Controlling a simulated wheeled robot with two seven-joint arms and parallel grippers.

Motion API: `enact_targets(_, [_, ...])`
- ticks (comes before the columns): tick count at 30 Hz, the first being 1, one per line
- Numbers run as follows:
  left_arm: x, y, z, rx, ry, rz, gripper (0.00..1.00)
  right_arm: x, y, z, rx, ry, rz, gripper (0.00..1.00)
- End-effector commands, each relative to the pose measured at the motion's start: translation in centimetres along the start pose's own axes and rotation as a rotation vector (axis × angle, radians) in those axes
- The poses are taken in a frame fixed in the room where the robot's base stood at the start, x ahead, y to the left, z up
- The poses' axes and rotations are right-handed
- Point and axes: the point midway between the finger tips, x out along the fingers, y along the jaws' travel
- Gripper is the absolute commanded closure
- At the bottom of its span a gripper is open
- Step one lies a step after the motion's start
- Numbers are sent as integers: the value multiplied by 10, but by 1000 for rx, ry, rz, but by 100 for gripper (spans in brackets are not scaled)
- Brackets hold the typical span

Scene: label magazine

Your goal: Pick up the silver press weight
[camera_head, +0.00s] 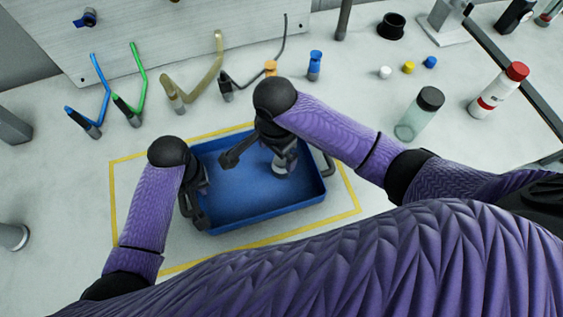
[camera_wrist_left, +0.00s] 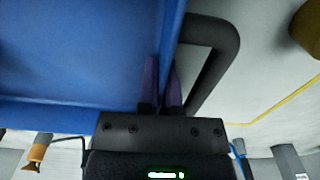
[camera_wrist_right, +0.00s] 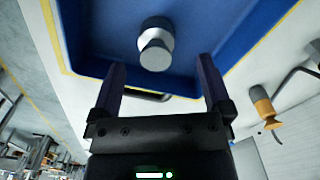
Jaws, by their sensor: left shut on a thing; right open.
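The silver press weight (camera_wrist_right: 155,52), a short cylinder with a darker band, stands inside the blue tray (camera_wrist_right: 90,40). In the head view the weight (camera_head: 281,168) is partly covered by my right gripper (camera_head: 258,155). My right gripper is open above the tray; in the right wrist view its fingers (camera_wrist_right: 163,85) are spread to either side, with the weight beyond them and not between them. My left gripper (camera_head: 197,212) is at the tray's left side. In the left wrist view its fingers (camera_wrist_left: 161,80) are shut on the tray's wall, beside a dark handle (camera_wrist_left: 215,60).
The tray sits inside a yellow outline (camera_head: 113,200) on the pale table. A clear bottle (camera_head: 415,118) and a red-capped bottle (camera_head: 497,92) stand to the right. Bent coloured tools (camera_head: 132,85) and small caps (camera_head: 408,68) lie behind. The table left of the outline is mostly clear.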

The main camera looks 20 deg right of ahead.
Motion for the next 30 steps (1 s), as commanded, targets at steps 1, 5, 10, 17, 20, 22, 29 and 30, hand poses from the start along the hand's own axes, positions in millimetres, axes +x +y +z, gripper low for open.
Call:
enact_targets(1, [0, 0, 0, 0, 0, 0, 100, 5, 0, 0, 0, 1, 2, 0])
enact_targets(5, [0, 0, 0, 0, 0, 0, 100, 26, 4, -6, -1, 3, 4, 0])
enact_targets(10, [0, 0, 0, 0, 1, 0, 100, 56, 6, -10, -3, 1, 1, 0])
enact_targets(17, [0, 0, 0, 0, 1, 0, 100, 61, 5, -10, -5, 1, -2, 0])
enact_targets(20, [0, 0, 0, 0, 1, 0, 100, 61, 5, -10, -5, 1, -2, 15])
enact_targets(22, [0, 0, 0, 0, 1, 0, 100, 61, 5, -10, -5, 1, -2, 30])
enact_targets(29, [0, 0, 0, 0, 1, 0, 100, 61, 5, -10, -5, 1, -1, 78])
enact_targets(30, [0, 0, 0, 0, 1, 0, 100, 60, 5, -10, -5, 1, -1, 87])
